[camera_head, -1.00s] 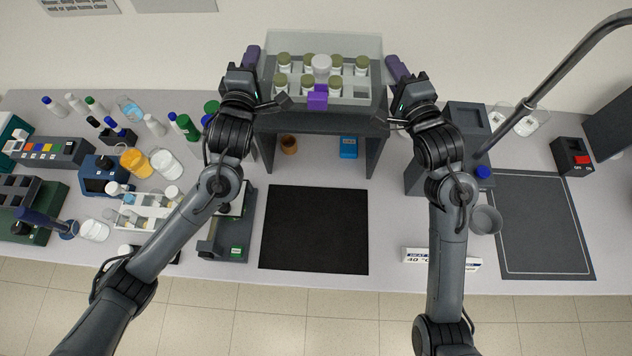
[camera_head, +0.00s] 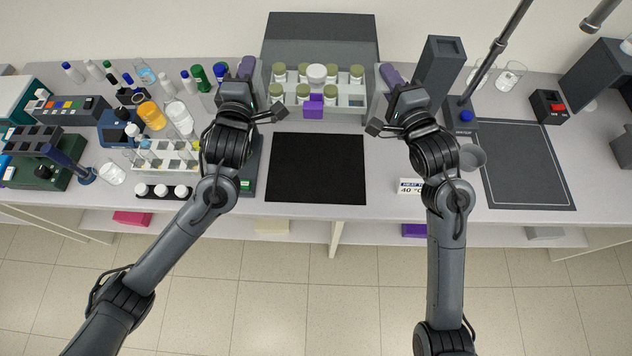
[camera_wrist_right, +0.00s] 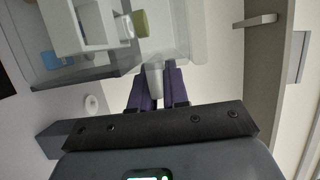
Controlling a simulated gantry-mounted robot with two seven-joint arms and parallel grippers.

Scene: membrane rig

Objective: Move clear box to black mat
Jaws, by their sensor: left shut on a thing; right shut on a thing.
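The clear box (camera_head: 349,114) is between my two grippers in the head view, just beyond the black mat (camera_head: 316,168). It looks level and holds several white jars with olive lids, one all-white jar and a purple block on its front. My left gripper (camera_head: 246,69) is shut on the box's left side. My right gripper (camera_head: 390,76) is shut on its right side. In the right wrist view, the purple fingers (camera_wrist_right: 157,91) close on a lug of the clear box (camera_wrist_right: 187,35). The mat is bare. The exact height of the box is unclear.
The dark grey shelf (camera_head: 320,30) stands behind the box, its top bare. Bottles and a white tube rack (camera_head: 165,165) crowd the left. A grey bowl (camera_head: 473,157), temperature sign (camera_head: 410,187) and outlined grey mat (camera_head: 525,165) lie to the right.

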